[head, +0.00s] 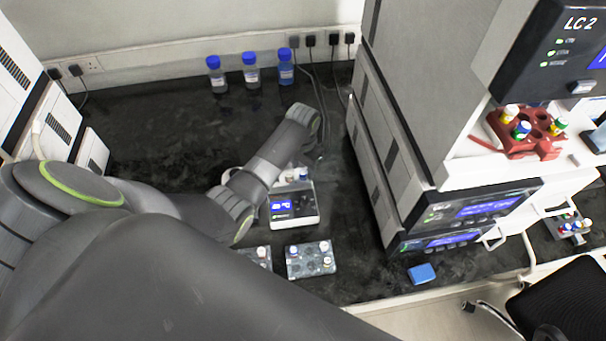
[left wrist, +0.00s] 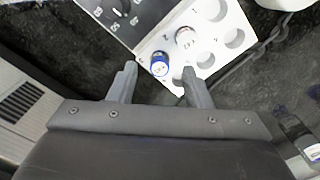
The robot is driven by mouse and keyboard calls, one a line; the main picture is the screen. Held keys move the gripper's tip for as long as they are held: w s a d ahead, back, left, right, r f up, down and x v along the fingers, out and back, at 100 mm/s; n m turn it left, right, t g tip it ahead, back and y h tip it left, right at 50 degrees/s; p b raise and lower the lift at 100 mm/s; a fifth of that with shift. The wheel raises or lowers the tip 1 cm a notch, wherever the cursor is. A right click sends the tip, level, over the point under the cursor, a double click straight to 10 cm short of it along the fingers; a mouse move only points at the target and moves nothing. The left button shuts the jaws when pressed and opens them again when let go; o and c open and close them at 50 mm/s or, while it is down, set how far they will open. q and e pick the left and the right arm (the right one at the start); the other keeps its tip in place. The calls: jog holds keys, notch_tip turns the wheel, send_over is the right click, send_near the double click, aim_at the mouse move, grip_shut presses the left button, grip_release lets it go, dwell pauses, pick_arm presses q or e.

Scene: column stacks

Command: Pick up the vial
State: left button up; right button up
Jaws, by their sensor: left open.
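My left gripper (left wrist: 159,70) is open in the left wrist view, with its two fingertips apart on either side of a blue-capped vial (left wrist: 160,64). The vial stands in a hole of a white block (left wrist: 207,44) with several round holes. I cannot tell how far above or around the vial the fingertips are. A second vial with a whitish cap (left wrist: 185,37) stands in a neighbouring hole. In the head view, the white device (head: 306,207) with a blue display carries small vials at its back. My left arm hides part of it and the gripper's fingers. My right gripper is not in view.
Two grey vial racks (head: 311,260) sit in front of the device, one partly hidden by my arm. Three blue-capped bottles (head: 251,70) stand along the wall. Stacked instruments (head: 385,150) rise close on the right. Dark bench is clear behind my arm.

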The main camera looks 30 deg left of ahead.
pick_arm(q)
jog(key=shift+f, duration=1)
grip_shut()
jog(key=shift+r, duration=0.1)
